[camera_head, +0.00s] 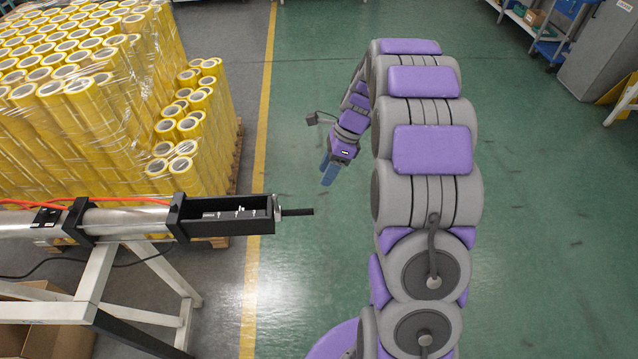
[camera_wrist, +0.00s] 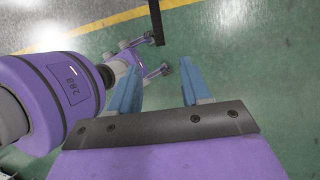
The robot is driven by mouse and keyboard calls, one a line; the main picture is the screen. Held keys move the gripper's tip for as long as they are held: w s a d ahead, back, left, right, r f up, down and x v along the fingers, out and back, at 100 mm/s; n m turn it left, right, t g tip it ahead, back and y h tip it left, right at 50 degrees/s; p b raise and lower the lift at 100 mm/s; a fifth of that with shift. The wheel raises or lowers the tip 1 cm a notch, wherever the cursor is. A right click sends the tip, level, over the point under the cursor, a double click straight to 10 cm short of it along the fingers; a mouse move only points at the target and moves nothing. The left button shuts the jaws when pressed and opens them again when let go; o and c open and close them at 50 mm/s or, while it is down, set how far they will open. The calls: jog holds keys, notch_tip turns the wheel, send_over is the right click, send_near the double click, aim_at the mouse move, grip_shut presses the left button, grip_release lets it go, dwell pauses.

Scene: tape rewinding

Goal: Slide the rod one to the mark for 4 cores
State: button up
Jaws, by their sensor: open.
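The rod (camera_head: 297,212) is a thin black bar sticking out to the right from the end of a black open-topped holder (camera_head: 228,226) with white marks along its inside. The holder is mounted on a silver cylinder (camera_head: 128,221) on a metal stand. In the wrist view a dark bar, likely the rod (camera_wrist: 157,22), shows at the top centre, beyond the fingertips. My gripper (camera_head: 327,172) is up and to the right of the rod, apart from it, with blue fingers pointing down. In the wrist view my gripper (camera_wrist: 158,72) has its two blue fingers spread, with nothing between them.
A wrapped pallet of yellow tape rolls (camera_head: 85,90) stands behind the holder at the left. The metal stand (camera_head: 85,290) carries the cylinder, with a cardboard box (camera_head: 30,315) below. The green floor (camera_head: 310,270) around the rod's free end is clear. A shelf and grey cabinet stand far right.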

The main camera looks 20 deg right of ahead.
jog(key=v, duration=0.4)
jog(key=shift+f, duration=0.1)
